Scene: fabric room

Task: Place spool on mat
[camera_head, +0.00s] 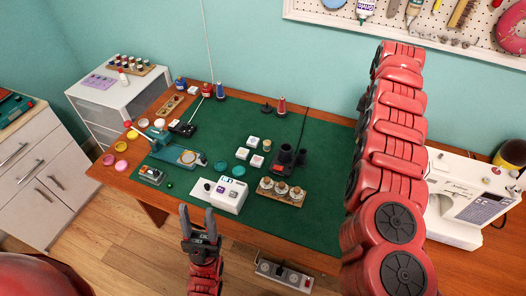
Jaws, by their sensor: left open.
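A green mat (310,220) covers much of the wooden table. Several spool-like thread pieces stand at its back edge: a blue one (181,84), a red one (206,90) and a dark one (220,93). A red and dark spool (282,106) stands upright further right on the mat. I cannot tell which spool the task means. My left gripper (197,211) is open and empty, its fingers pointing up the picture, in front of the table's near edge. My right arm rises along the right side; its gripper does not show.
A white box (219,195), a wooden holder with round pieces (281,192) and a dark device (284,160) occupy the mat. A white sewing machine (463,199) stands right. A drawer cabinet (100,110) stands left. The mat's right front is clear.

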